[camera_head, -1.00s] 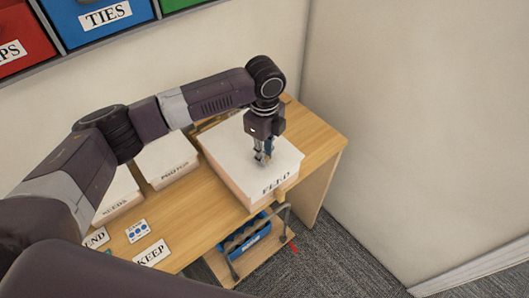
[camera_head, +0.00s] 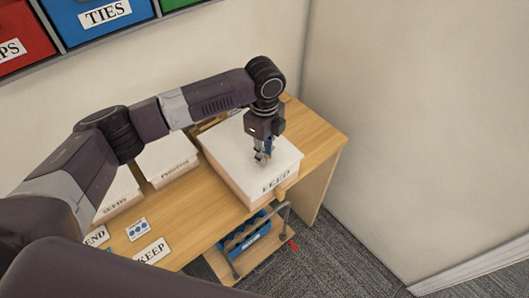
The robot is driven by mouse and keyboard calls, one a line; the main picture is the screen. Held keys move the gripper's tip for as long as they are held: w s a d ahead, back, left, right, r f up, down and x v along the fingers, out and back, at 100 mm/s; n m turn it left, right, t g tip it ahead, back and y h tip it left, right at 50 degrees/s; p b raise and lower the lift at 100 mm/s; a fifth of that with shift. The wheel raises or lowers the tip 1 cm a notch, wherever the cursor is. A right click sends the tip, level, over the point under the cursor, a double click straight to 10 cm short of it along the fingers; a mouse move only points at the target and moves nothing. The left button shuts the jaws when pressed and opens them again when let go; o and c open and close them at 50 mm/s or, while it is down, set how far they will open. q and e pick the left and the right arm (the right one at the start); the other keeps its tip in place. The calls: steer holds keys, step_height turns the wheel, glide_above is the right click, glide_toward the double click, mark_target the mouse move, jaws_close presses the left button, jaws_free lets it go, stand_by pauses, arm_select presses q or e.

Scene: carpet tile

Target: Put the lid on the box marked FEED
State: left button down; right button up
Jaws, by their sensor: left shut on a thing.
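The box marked FEED (camera_head: 262,191) stands on the wooden table, its label facing the front right. A flat white lid (camera_head: 227,146) covers its top and looks level and lined up with the rim. I cannot tell from this angle whether it is pressed fully down. My left gripper (camera_head: 262,158) points down over the middle of the lid and is shut on the lid's grip, which the fingers mostly hide. My right gripper is out of view.
Two other white-topped boxes, PHOTOS (camera_head: 170,159) and SEEDS (camera_head: 118,196), stand left of it on the table (camera_head: 203,212). KEEP (camera_head: 152,251) and END cards lie in front. A blue caddy (camera_head: 247,238) sits on a low shelf below. Walls close off the back and right.

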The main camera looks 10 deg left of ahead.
arm_select(q)
steer(key=c, duration=1.8)
jaws_free()
steer(key=shift+o, duration=0.2)
steer(key=shift+r, duration=0.1)
step_height(320, 180, up, 12)
